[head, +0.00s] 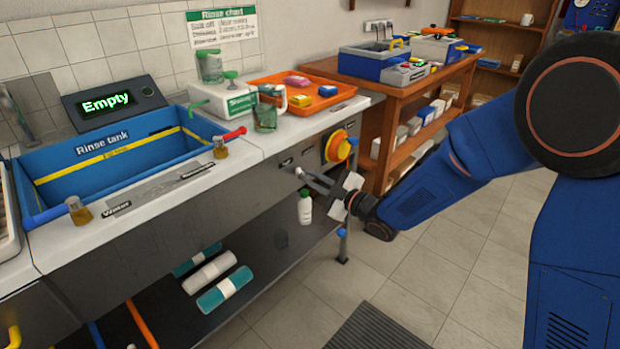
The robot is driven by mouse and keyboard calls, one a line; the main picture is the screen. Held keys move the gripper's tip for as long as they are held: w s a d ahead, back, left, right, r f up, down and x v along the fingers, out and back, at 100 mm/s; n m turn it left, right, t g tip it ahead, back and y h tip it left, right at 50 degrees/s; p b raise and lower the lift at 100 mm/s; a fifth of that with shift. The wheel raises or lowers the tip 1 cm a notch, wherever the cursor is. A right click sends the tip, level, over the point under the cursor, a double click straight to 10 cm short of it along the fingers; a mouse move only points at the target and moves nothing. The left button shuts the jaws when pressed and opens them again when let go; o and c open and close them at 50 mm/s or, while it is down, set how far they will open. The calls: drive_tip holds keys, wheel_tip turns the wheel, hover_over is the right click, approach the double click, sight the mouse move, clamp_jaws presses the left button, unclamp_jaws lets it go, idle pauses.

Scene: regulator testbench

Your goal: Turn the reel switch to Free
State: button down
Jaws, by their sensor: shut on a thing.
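The front panel of the grey bench (260,184) faces me, with a yellow-orange round reel (337,146) mounted at its right end. My gripper (304,174) reaches in from the right, with its fingertips at the panel just left of and below the reel. It is shut on a small knob at the panel, which I take to be the reel switch. The fingers hide most of the knob, so its pointing direction cannot be read. A small label (287,162) sits just above left of the fingertips, too small to read.
A blue rinse tank (110,180) with a display (108,103) reading "Empty" is on the left. An orange tray (305,92) and a glass jug (266,117) stand on the worktop. A white bottle (305,207) stands below my gripper. Floor at right is open.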

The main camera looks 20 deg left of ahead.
drive_tip(key=shift+f, duration=0.1)
idle(0.3)
drive_tip(key=c, duration=1.8)
unclamp_jaws()
drive_tip(key=shift+d, duration=0.1)
drive_tip(key=v, duration=1.7)
drive_tip(key=shift+s+d, duration=0.15)
